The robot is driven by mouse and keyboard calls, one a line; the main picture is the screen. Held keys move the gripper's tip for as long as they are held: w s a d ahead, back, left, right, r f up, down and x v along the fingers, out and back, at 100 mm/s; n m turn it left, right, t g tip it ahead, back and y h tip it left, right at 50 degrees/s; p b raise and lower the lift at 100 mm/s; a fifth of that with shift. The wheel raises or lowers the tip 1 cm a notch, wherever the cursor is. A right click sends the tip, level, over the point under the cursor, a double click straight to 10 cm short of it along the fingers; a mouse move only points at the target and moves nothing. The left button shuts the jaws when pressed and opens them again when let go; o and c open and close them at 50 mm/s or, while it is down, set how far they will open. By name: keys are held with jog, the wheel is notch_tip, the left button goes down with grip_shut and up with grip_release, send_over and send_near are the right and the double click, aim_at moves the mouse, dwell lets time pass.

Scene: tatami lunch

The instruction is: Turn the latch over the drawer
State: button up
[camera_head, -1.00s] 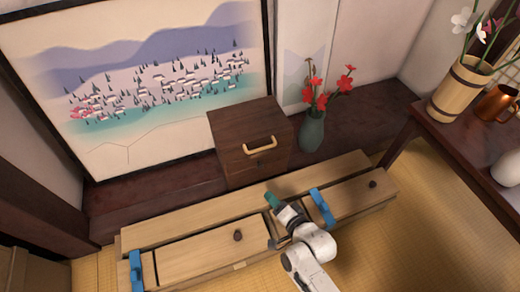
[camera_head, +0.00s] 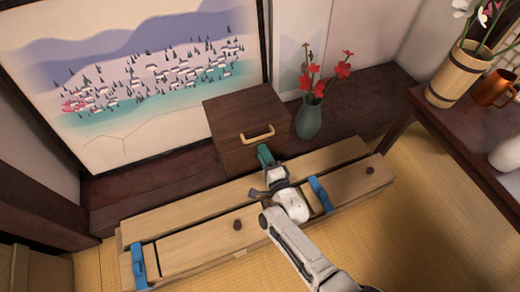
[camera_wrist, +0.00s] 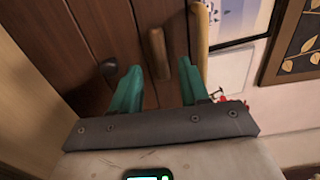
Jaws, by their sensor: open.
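The dark wooden cabinet (camera_head: 240,118) stands against the back wall, with a pale bar handle (camera_head: 258,133) high on its front. The handle also shows in the wrist view (camera_wrist: 198,30). My gripper (camera_head: 264,152) is at the cabinet front just below the handle, with its teal fingers open. In the wrist view a brown upright wooden bar, which looks like the latch (camera_wrist: 158,52), appears between the spread fingers of my gripper (camera_wrist: 158,84). I cannot tell whether the fingers touch it. The gripper hides the latch in the head view.
A long low wooden chest (camera_head: 190,248) with blue clamps (camera_head: 319,194) lies in front of the cabinet. A green vase (camera_head: 309,119) with red flowers stands to its right, and a table (camera_head: 480,136) farther right.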

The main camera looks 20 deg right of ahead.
aim_at(258, 144)
jog(key=shift+w+b, duration=0.5)
jog(key=shift+w, duration=1.35)
jog(key=shift+c, duration=0.3)
grip_shut()
